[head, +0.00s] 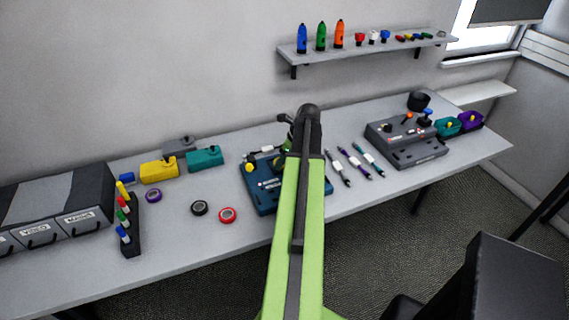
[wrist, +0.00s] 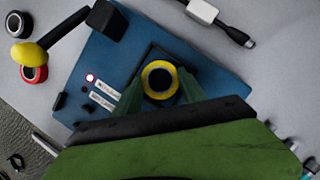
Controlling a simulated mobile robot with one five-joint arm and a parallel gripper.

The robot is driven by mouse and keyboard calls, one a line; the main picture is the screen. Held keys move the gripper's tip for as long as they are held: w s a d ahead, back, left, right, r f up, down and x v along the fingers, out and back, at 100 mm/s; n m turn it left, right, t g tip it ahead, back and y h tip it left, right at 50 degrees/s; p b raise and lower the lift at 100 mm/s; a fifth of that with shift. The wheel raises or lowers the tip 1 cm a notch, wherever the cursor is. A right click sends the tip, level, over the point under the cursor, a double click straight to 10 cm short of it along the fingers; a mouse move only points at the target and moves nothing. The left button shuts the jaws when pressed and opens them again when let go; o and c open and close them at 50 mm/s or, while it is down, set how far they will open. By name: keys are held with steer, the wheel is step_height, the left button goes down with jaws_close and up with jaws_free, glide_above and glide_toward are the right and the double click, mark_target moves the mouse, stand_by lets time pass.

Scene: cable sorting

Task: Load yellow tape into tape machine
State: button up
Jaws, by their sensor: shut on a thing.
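The yellow tape (wrist: 145,80) is a ring with a dark inner core, held between the green fingers of my gripper (wrist: 160,88). It appears over a dark square part of the blue tape machine (wrist: 215,75); I cannot tell whether it touches. The machine has a black lever with a yellow knob (wrist: 28,54) swung out to the side, and a lit red button (wrist: 90,77). In the head view, the tape machine (head: 262,196) stands on the table, partly behind my arm. My arm hides the tape there.
Black tape (head: 199,208), red tape (head: 227,215) and purple tape (head: 153,196) lie left of the machine. A white block with a cable (wrist: 203,10) lies behind it. Pen-like cables (head: 354,162) and a grey console (head: 405,145) are to the right.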

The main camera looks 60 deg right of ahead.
steer(key=shift+r, duration=0.1)
steer(key=o, duration=1.1)
steer(key=shift+c, duration=0.2)
steer(key=shift+s+r+p, duration=0.1)
steer(key=shift+r+p, duration=0.3)
steer(key=shift+p, duration=0.15)
steer(key=p+v, duration=1)
steer(key=v, duration=0.1)
